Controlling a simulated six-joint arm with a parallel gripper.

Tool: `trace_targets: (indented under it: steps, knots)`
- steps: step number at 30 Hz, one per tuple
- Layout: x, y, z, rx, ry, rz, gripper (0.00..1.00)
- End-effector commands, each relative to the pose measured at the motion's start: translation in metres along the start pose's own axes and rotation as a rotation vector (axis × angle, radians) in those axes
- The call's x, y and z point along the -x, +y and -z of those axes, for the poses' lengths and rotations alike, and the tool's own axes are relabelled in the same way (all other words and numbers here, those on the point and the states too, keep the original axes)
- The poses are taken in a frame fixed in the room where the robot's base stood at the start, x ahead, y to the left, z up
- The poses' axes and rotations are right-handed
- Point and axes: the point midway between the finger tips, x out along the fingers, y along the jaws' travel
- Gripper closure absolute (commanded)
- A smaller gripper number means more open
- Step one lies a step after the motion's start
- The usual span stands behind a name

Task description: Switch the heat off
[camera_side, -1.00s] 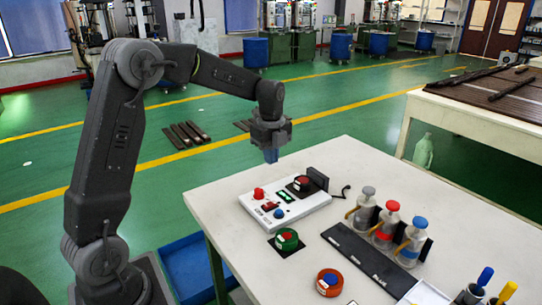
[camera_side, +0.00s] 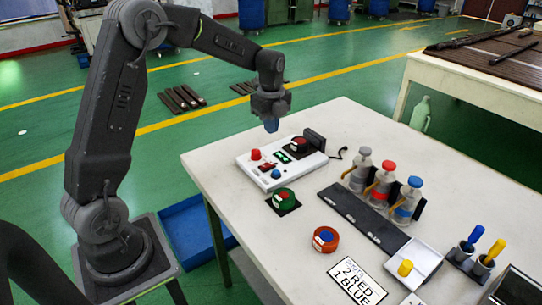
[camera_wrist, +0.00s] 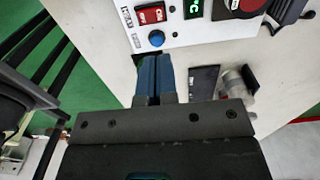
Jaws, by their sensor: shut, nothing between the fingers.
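The white heating unit (camera_side: 245,163) lies on the table near its far left corner. Its red rocker switch (camera_wrist: 151,15) is beside a "HEAT" label and shows white lettering, probably "ON". A green display (camera_wrist: 194,10) with a "C" is lit to its right. A blue knob (camera_wrist: 156,38) is just below the switch in the wrist view. A red knob (camera_side: 256,154) is on the unit's left. My gripper (camera_side: 271,125) is above the unit, apart from it. Its blue fingers (camera_wrist: 153,62) are shut and empty, their tips just below the blue knob in the wrist view.
A dark red mould (camera_side: 299,145) is on the unit's plate. A green mould (camera_side: 284,198) and an orange-red one (camera_side: 326,239) lie nearer. Bottles with grey, red (camera_side: 388,166) and blue caps stand right. A card (camera_side: 357,282) reads "2 RED 1 BLUE". The table's front left is clear.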

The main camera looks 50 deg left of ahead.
Motion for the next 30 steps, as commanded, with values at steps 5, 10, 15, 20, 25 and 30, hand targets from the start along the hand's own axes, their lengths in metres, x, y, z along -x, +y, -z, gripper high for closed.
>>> trace_targets:
  steps: [5, 10, 15, 20, 25, 30]
  knots:
    - [-0.040, 0.001, 0.000, 0.000, 0.002, -0.005, 1.00]
    - [-0.073, 0.001, 0.000, 0.000, 0.001, -0.004, 1.00]
    - [-0.095, 0.001, 0.000, 0.000, 0.001, -0.002, 1.00]
    - [-0.105, 0.000, 0.000, 0.000, 0.000, -0.001, 1.00]
    - [-0.107, 0.000, 0.000, 0.000, 0.000, 0.001, 1.00]
    - [-0.107, 0.000, 0.000, 0.000, 0.000, 0.000, 1.00]
